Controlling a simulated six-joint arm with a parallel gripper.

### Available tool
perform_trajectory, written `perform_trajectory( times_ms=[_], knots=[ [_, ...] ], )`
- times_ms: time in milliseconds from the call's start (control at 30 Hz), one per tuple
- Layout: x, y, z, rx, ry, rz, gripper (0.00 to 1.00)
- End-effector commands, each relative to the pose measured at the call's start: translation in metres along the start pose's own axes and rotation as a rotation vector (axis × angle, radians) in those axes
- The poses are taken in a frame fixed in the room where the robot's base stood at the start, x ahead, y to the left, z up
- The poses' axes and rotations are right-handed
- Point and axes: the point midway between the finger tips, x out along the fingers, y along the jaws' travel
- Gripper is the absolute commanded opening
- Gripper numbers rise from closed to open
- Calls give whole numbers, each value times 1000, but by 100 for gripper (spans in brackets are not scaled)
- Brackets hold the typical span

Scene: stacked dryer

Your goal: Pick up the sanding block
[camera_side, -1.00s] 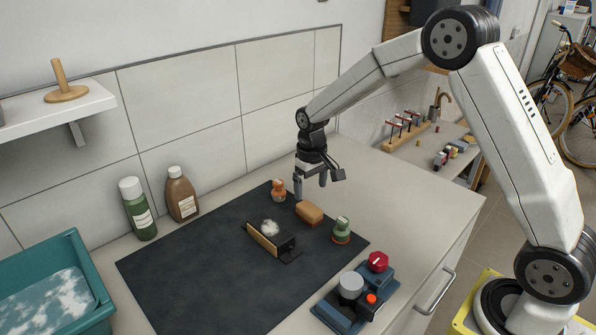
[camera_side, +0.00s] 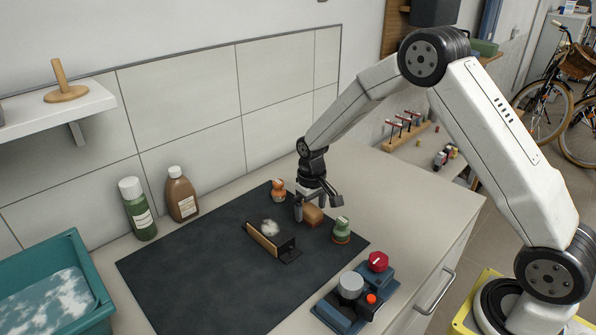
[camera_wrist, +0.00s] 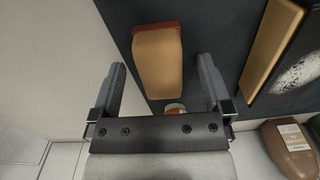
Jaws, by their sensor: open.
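The sanding block (camera_side: 313,215) is a tan-orange block with rounded edges, lying on the dark mat (camera_side: 190,275) near its back right. In the wrist view the block (camera_wrist: 157,62) shows a dark red layer along its far end. My gripper (camera_side: 317,207) is low over the block, fingers pointing down, and partly hides it in the side view. In the wrist view my gripper (camera_wrist: 161,65) is open, with one finger on each side of the block's near part and gaps visible.
An orange knobbed item (camera_side: 277,190) and a green knobbed item (camera_side: 341,230) flank the block. A wood-faced dark holder with white fluff (camera_side: 270,229) stands to the left. Two bottles (camera_side: 181,194) line the wall. A blue device with knobs (camera_side: 345,312) is in front.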

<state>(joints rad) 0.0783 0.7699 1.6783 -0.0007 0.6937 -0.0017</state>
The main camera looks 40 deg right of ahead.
Motion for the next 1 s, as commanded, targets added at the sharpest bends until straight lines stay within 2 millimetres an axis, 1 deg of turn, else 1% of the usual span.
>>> perform_trajectory(
  times_ms=[133, 600, 667, 700, 767, 800, 867, 900, 933, 1000],
  knots=[
    [6, 0, 0, 0, 1, 0, 100],
    [6, 0, 0, 0, 1, 0, 100],
    [6, 0, 0, 0, 1, 0, 81],
    [6, 0, 0, 0, 1, 0, 68],
    [6, 0, 0, 0, 1, 0, 49],
    [6, 0, 0, 0, 1, 0, 36],
    [6, 0, 0, 0, 1, 0, 17],
    [6, 0, 0, 0, 1, 0, 5],
    [6, 0, 0, 0, 1, 0, 2],
    [6, 0, 0, 0, 1, 0, 2]
  ],
)
